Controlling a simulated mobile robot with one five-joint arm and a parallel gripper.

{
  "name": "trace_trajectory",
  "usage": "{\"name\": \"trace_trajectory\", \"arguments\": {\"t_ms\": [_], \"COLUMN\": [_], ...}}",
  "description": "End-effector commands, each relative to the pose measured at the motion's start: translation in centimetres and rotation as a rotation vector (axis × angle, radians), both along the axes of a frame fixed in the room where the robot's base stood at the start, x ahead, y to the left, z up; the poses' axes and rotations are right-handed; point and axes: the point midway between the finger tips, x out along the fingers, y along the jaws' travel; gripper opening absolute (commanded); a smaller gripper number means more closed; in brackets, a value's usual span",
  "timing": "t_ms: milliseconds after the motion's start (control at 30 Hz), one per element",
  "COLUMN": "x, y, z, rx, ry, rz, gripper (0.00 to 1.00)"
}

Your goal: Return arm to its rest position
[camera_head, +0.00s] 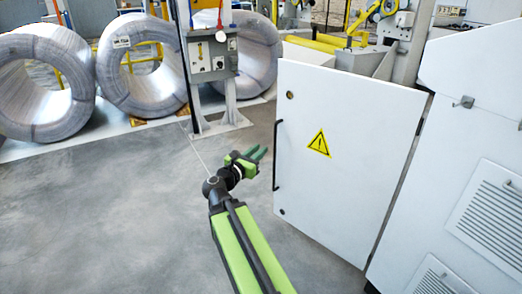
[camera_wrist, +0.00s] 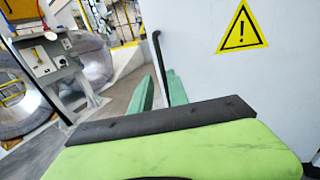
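My gripper (camera_head: 260,155) is at the end of my green and black arm, in the middle of the head view. Its two green fingers point up and to the right, just left of the white cabinet door's black handle. In the wrist view the fingers (camera_wrist: 160,95) stand apart with a gap between them, and nothing is held there. The black door handle (camera_head: 276,156) shows behind the fingers in the wrist view too (camera_wrist: 159,62). The white door (camera_head: 345,160) carries a yellow warning triangle (camera_head: 319,144). I cannot tell whether the fingers touch the door or handle.
A white machine housing (camera_head: 470,150) with vents stands at the right. Several large wire coils (camera_head: 140,65) lie at the back left. A grey control box on a post (camera_head: 210,55) stands behind my gripper. The grey floor (camera_head: 110,210) at the left is clear.

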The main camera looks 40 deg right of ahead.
Motion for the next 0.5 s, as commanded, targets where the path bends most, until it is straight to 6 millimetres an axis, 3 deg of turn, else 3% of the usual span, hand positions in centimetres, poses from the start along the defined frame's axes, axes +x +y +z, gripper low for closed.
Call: {"name": "trace_trajectory", "arguments": {"t_ms": [333,500], "x": [0.1,1.2], "y": [0.0,2.3], "z": [0.2,3.8], "rx": [0.0,0.0], "ry": [0.0,0.0], "rz": [0.002,0.039], "gripper": [0.21,0.21]}}
